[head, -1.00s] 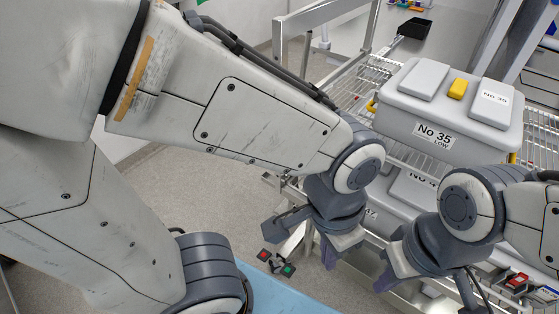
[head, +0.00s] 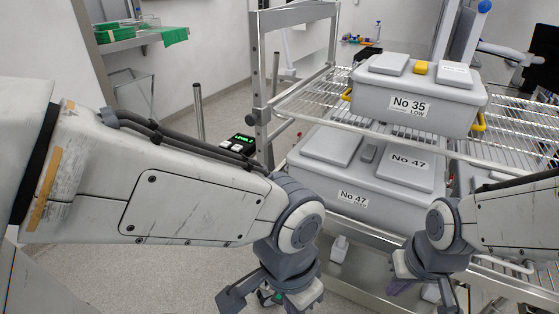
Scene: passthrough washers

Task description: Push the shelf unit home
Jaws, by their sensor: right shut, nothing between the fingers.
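The shelf unit (head: 318,107) is a steel wire rack ahead of me, with an upright end frame at its left. A grey lidded bin marked No 35 LOW (head: 375,103) with yellow handles sits on its upper wire shelf. A larger grey bin marked No 47 DEEP (head: 325,180) sits on the level below. My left gripper (head: 266,302) hangs low in front of the unit's left end; its fingertips are partly cut off by the lower edge. My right gripper (head: 425,290) is shut and empty, low in front of the lower shelf. I cannot tell whether either touches the unit.
A small device with a lit green display (head: 238,141) stands left of the unit. A wall shelf with green trays (head: 120,33) is at the back left. Grey floor (head: 200,285) shows at the left. A dark monitor (head: 541,60) is at the far right.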

